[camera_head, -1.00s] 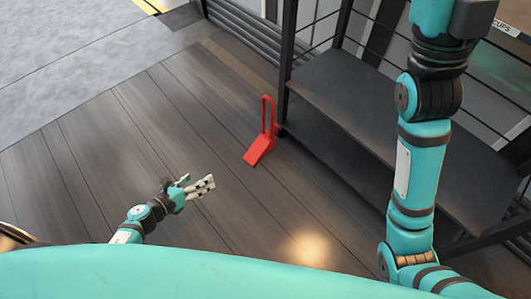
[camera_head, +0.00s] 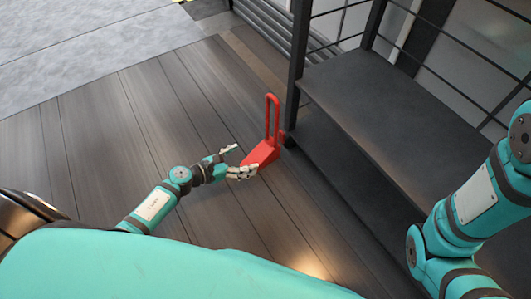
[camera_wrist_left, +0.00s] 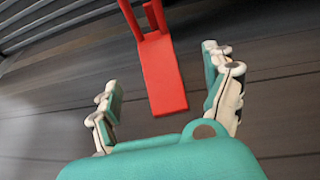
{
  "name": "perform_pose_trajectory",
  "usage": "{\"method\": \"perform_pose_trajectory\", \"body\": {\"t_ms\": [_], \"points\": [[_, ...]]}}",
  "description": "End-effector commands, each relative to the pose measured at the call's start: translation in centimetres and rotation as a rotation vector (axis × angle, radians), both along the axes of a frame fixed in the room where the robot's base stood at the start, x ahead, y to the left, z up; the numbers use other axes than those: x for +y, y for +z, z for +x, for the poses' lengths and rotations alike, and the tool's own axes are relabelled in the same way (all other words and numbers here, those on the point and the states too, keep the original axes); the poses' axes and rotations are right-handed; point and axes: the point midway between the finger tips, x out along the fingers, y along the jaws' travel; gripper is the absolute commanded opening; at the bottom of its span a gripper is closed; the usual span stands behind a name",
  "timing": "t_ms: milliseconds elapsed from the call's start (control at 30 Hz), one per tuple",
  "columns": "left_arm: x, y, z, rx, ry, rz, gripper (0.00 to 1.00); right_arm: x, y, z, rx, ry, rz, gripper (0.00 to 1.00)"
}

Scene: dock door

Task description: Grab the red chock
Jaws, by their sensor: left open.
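The red chock (camera_head: 262,152) stands on the dark plank floor beside the foot of the black shelf, its tall loop handle upright. My left gripper (camera_head: 238,161) is open and low, close to the chock's sloped front end. In the left wrist view the chock (camera_wrist_left: 164,76) lies ahead between the open fingers of the gripper (camera_wrist_left: 168,100), with the low end of its ramp nearest. The fingers do not visibly close on it. The top of the handle is cut off in that view. My right arm shows at the right edge, but its gripper is out of the picture.
A black metal shelf (camera_head: 345,88) with a post and rails stands just right of the chock. Dark ribbed slats (camera_head: 280,32) run behind it. The plank floor (camera_head: 110,130) to the left is clear, with grey ground beyond.

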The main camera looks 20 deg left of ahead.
Motion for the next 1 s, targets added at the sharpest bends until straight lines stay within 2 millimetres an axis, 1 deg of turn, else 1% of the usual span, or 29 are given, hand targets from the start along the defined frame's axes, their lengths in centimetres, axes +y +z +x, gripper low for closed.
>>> {"method": "perform_pose_trajectory", "body": {"t_ms": [33,133,233,367,467,633,800,1000], "points": [[-0.6,-0.9,1.0,-0.002,0.0,-0.002,0.85,0.0,-1.0,0.0,0.0,0.0,0.0,0.0],[-1.4,-1.4,2.3,-0.003,0.0,-0.002,0.85,0.0,-1.7,0.0,0.001,0.0,0.0,0.0],[-2.0,-1.8,3.2,-0.001,0.002,-0.002,0.85,0.0,-2.1,0.0,0.001,0.0,0.0,0.0],[-2.3,-2.0,3.7,0.001,0.001,-0.002,0.85,0.0,-2.3,0.1,0.001,0.0,0.0,0.0],[-2.6,-2.7,4.5,-0.001,0.001,-0.003,0.85,0.0,-3.2,0.0,0.001,0.0,0.0,0.0],[-3.4,-4.1,6.5,-0.001,0.0,-0.003,0.85,0.0,-5.3,0.0,0.0,0.0,0.0,0.0],[-4.2,-4.4,7.7,0.001,0.0,-0.003,0.85,0.0,-5.8,0.0,0.001,0.0,0.0,0.0],[-4.2,-4.3,7.8,0.003,0.0,-0.002,0.85,0.0,-5.7,0.0,0.001,0.0,0.0,0.0]]}}
